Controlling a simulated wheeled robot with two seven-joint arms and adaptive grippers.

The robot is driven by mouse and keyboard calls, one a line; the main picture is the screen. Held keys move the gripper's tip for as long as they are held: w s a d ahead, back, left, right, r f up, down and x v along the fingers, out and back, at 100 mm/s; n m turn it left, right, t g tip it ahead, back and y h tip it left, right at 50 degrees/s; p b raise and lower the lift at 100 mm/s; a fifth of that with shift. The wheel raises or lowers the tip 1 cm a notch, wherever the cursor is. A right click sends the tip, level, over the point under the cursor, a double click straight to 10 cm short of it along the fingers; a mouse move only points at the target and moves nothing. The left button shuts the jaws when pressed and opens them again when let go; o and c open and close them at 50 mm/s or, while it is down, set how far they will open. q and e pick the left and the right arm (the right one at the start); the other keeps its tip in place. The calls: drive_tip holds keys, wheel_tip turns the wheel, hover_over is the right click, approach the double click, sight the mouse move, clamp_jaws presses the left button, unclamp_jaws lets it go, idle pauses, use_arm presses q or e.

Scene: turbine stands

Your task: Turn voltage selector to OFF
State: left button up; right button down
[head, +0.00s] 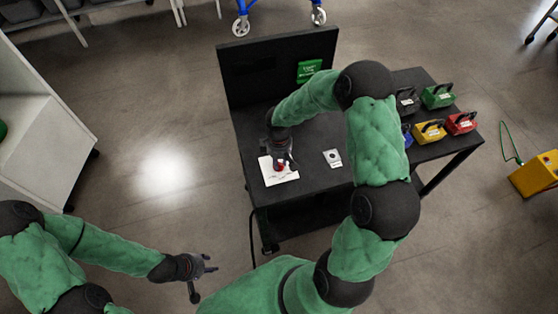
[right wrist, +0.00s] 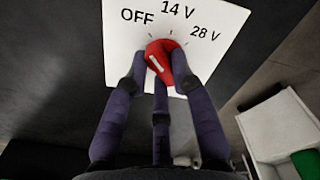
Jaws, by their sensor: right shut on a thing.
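The voltage selector is a red knob (right wrist: 162,60) on a white plate (right wrist: 226,22) marked OFF, 14 V and 28 V, with tick marks around the knob. The knob has a short slanted white line; I cannot tell for sure which mark it points at. In the head view the knob (head: 280,167) and plate (head: 284,179) lie at the left part of the black table. My right gripper (head: 281,158) reaches down over it. In the right wrist view my right gripper (right wrist: 162,80) is shut on the red knob. My left gripper (head: 205,272) is open and empty, away from the table.
A small white switch plate (head: 332,158) lies right of the selector on the black table (head: 315,180). A back panel (head: 262,70) with a green sign (head: 309,71) stands behind. Several coloured handled boxes, including a red one (head: 461,124), stand at the right. Floor left of the table is clear.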

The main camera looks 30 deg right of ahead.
drive_tip(key=c, duration=1)
unclamp_jaws()
drive_tip(key=shift+c, duration=0.2)
wheel_tip(320, 180, up, 12)
drive_tip(key=shift+f, duration=0.1)
